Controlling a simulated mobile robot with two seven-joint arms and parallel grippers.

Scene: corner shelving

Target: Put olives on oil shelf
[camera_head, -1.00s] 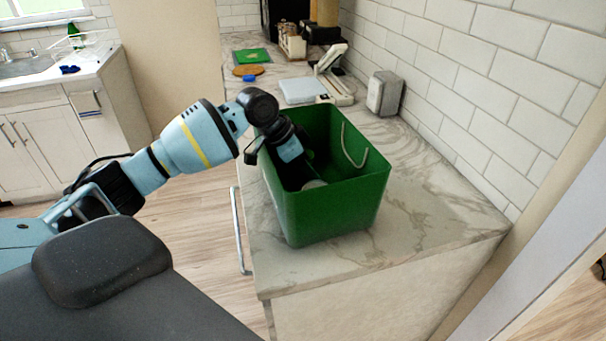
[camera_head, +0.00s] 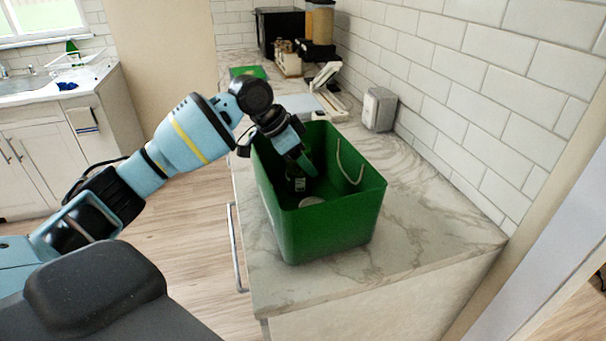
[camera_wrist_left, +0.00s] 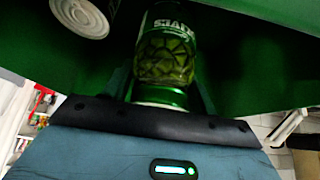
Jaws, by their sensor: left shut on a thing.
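A jar of olives (camera_wrist_left: 167,55) with a green patterned body and pale lettering is between my left gripper's fingers in the left wrist view. In the head view my left gripper (camera_head: 303,164) reaches down into the open green bin (camera_head: 325,230) and is shut on the jar. The jar (camera_head: 298,184) shows there as a small dark shape inside the bin, partly hidden by the gripper. My right gripper and the oil shelf are not in view.
A can with a pale lid (camera_head: 311,202) stands in the bin, also seen in the wrist view (camera_wrist_left: 80,16). The bin stands on a marble counter (camera_head: 430,230) beside a tiled wall. A grey box (camera_head: 379,109) and kitchen items stand farther back.

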